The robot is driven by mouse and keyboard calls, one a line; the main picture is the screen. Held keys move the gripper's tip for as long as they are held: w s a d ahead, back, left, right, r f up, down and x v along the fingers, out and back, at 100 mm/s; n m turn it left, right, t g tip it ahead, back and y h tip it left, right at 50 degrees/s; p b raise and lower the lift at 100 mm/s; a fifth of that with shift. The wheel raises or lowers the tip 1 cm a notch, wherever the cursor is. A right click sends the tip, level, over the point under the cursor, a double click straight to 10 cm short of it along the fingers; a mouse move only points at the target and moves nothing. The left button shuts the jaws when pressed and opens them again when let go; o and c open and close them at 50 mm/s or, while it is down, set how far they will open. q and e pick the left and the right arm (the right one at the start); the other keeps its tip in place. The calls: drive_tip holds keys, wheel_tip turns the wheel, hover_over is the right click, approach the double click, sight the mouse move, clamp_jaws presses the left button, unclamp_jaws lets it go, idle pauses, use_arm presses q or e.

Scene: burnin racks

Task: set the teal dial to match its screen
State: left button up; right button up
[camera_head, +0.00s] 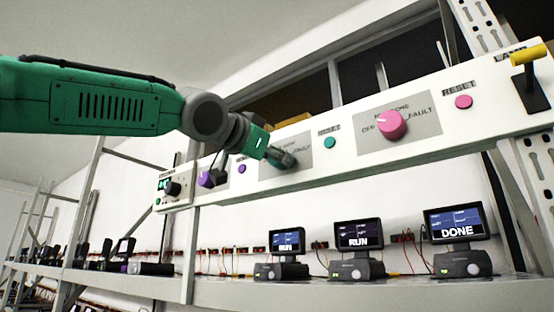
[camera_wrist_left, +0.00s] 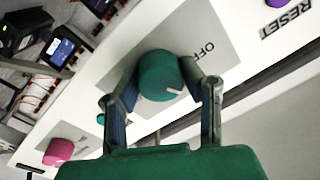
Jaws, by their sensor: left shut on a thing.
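The teal dial (camera_wrist_left: 160,76) sits on a grey plate (camera_wrist_left: 120,60) in the left wrist view. The fingers of my left gripper (camera_wrist_left: 161,84) are closed on either side of it. Its white pointer mark shows at the dial's lower right in that view, and "OFF" is printed to its upper right. In the head view, my left gripper (camera_head: 280,158) covers most of the dial, and "FAULT" shows at the plate's right. Below the panel, one screen (camera_head: 287,241) reads RUN, a middle screen (camera_head: 359,235) reads RUN and a right screen (camera_head: 454,223) reads DONE. My right gripper is not in view.
The white panel (camera_head: 350,165) also carries a pink dial (camera_head: 392,125), a purple dial (camera_head: 207,179), a teal button (camera_head: 330,143), a pink RESET button (camera_head: 463,102) and a yellow-handled lever (camera_head: 527,55). The screens stand on a metal shelf (camera_head: 400,290).

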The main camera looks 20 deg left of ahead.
use_arm(q)
drive_tip(key=shift+m, duration=0.6)
drive_tip(key=o, duration=1.1)
drive_tip(key=shift+w, duration=0.1)
drive_tip(key=shift+o, duration=0.2)
drive_tip(key=shift+s+f, duration=0.1)
drive_tip(key=shift+s, duration=0.1)
drive_tip(key=v, duration=1.1)
drive_tip(key=shift+a, duration=0.35)
